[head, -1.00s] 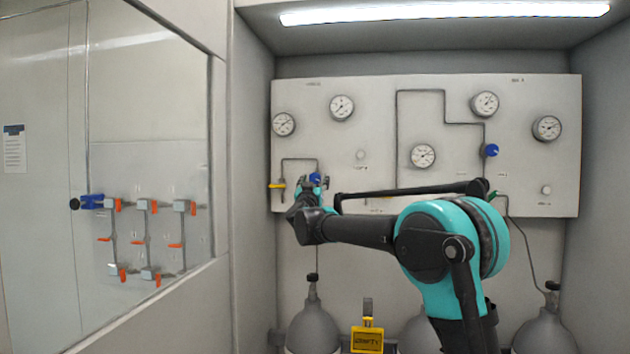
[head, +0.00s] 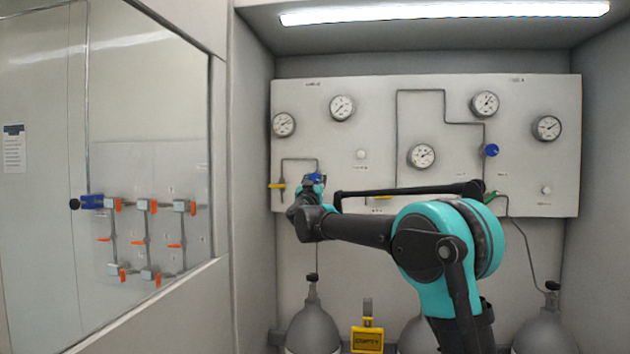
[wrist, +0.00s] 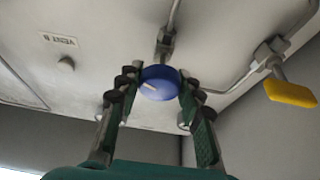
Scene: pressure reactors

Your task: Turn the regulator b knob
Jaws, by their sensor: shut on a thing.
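The regulator knob is blue with a pale mark on its face. In the wrist view the blue knob (wrist: 158,83) sits between the two fingers of my gripper (wrist: 155,88), which is shut on it from both sides. In the head view only a small part of the blue knob (head: 316,178) shows above my gripper (head: 312,186), at the lower left of the grey panel (head: 450,180). The knob is on a pipe running up the panel. A second blue knob (head: 491,150) is at the right of the panel, away from my gripper.
A yellow valve handle (wrist: 290,92) is right of the knob in the wrist view. A small knob (wrist: 66,64) by a "VENT B" label is at left. Round gauges (head: 342,108) are higher on the panel. Gas cylinders (head: 313,328) stand below.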

